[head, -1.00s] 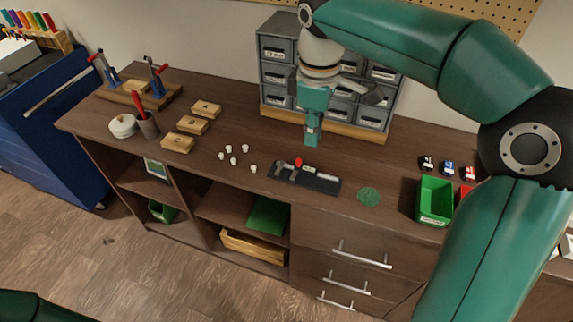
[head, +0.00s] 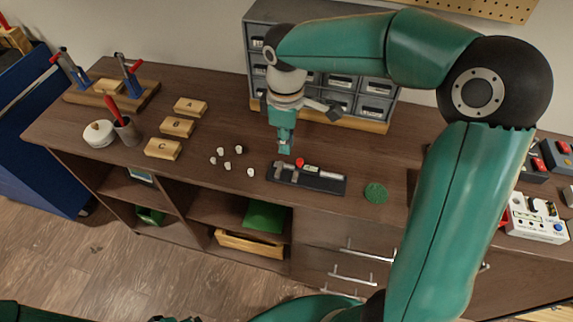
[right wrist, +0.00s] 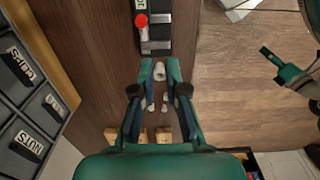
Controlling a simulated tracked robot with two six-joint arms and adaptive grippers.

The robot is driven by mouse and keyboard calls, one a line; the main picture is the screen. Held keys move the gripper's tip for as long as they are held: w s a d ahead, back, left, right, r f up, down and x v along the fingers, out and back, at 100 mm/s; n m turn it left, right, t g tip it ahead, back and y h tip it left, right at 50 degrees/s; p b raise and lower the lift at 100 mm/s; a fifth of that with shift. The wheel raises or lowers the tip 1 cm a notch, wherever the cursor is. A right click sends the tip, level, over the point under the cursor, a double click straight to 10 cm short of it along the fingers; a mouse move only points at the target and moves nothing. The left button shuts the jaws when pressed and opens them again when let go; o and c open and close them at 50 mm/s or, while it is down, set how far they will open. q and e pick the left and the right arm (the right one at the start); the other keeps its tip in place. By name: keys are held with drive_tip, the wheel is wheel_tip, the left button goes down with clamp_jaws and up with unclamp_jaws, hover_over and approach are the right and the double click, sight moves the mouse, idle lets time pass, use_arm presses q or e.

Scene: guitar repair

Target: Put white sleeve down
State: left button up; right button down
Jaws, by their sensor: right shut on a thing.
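My right gripper (head: 284,151) is shut on a small white sleeve (right wrist: 159,72), which shows between its fingertips in the right wrist view. The gripper points down near the left end of a dark fixture (head: 322,182) with a red knob (head: 299,162). Whether the held sleeve touches anything is unclear. Several other white sleeves (head: 227,165) stand loose on the brown bench (head: 330,220), left of the gripper. A teal and black part at the right of the right wrist view appears to be my left gripper (right wrist: 280,67); its jaws are unclear.
Wooden blocks A, B and C (head: 163,148), a cup (head: 126,132) and a white round pot (head: 99,134) stand at left. Grey drawers (head: 260,62) rise behind my right gripper. A green disc (head: 376,193) lies right of the fixture. Bare bench lies in front.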

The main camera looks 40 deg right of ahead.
hover_over(287, 176)
wheel_tip(287, 176, down, 4)
drive_tip(key=shift+f, duration=2.6)
drive_tip(key=shift+f+b, duration=0.55)
drive_tip(key=shift+f, duration=0.05)
drive_tip(key=c, duration=1.2)
unclamp_jaws()
drive_tip(key=shift+r, duration=0.15)
